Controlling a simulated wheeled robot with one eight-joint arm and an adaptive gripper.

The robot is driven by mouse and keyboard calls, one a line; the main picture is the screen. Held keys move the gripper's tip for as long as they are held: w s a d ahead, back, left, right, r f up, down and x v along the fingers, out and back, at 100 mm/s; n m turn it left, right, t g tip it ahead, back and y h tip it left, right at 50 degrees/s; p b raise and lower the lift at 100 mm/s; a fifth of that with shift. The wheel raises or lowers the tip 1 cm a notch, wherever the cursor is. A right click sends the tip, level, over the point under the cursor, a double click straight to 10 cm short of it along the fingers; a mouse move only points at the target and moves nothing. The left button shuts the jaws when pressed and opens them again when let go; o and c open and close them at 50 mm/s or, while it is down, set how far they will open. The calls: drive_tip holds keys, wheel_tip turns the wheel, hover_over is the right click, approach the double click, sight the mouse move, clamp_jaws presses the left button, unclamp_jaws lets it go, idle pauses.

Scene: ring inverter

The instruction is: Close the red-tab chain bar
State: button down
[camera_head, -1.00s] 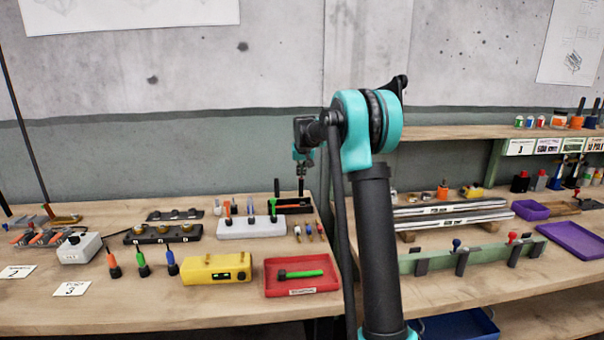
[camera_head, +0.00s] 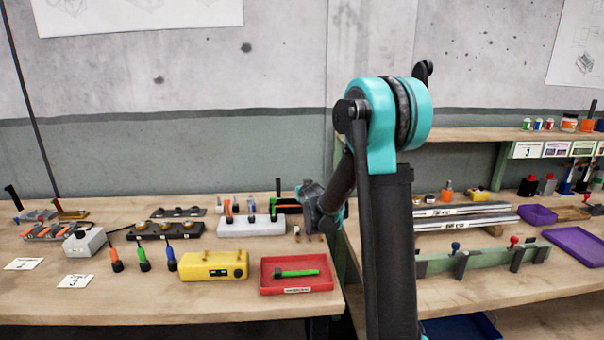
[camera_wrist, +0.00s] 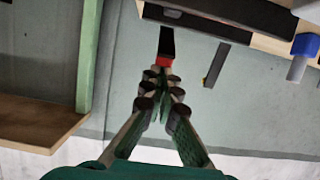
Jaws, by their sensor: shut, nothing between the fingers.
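The red-tab chain bar (camera_wrist: 166,45) is a short black bar with a red tip, sticking out from a black base (camera_wrist: 200,22) in the wrist view. My gripper (camera_wrist: 161,76) is shut and empty, its fingertips close to the red tip. I cannot tell whether they touch it. A second thin dark bar (camera_wrist: 213,66) with a yellowish edge stands beside it. My wrist and arm hide the red-tab bar there.
A red tray (camera_head: 300,284) with a green-handled tool and a yellow box (camera_head: 215,266) are nearer the front.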

drive_tip(key=shift+s+f, duration=0.7)
drive_tip(key=shift+f, duration=0.3)
drive_tip(key=shift+s+f, duration=0.4)
drive_tip(key=shift+f, duration=0.45)
drive_tip(key=shift+s+f, duration=0.35)
drive_tip(key=shift+f, duration=0.45)
drive_tip(key=shift+w, duration=0.1)
drive_tip(key=shift+w+f, duration=0.1)
drive_tip(key=shift+w, duration=0.25)
